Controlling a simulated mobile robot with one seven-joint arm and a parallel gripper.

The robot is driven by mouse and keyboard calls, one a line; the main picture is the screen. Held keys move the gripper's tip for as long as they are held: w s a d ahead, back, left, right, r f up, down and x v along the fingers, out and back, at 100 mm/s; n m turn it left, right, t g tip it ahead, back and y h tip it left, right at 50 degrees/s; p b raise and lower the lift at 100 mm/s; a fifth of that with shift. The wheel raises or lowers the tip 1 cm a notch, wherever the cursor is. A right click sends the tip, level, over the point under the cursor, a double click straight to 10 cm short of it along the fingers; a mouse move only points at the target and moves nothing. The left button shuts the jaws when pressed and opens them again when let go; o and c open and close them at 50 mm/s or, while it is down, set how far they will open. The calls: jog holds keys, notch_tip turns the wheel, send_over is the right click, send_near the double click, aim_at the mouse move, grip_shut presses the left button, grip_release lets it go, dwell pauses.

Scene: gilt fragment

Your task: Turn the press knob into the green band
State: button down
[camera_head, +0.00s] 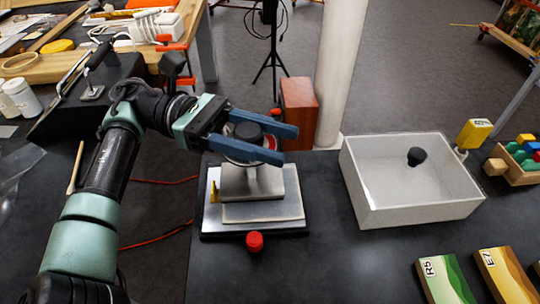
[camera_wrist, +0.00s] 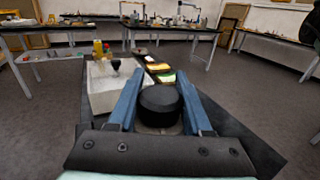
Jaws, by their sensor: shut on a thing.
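The press (camera_head: 262,185) stands on the dark table, with a grey metal body on a flat plate. Its black round knob (camera_head: 248,131) is on top; it also shows in the wrist view (camera_wrist: 160,104). My gripper (camera_head: 288,145) reaches in from the left with its blue fingers level, one on each side of the knob. It is shut on the knob. Under the fingers a pale dial rim with a red part (camera_head: 270,143) shows. The fingers cover much of the dial. I cannot make out the green band or the knob's pointer.
A red ball-like handle (camera_head: 254,241) sits at the press's front edge, and a small yellow piece (camera_head: 214,191) at its left. A white bin (camera_head: 410,205) holding a black knob-like piece (camera_head: 417,156) stands to the right. Labelled green and yellow blocks (camera_head: 443,280) lie front right.

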jog(key=shift+s+f+g+b, duration=0.1)
jog(key=shift+g+b, duration=0.2)
jog(key=shift+b, duration=0.2)
jog(key=shift+c, duration=1.7)
grip_release()
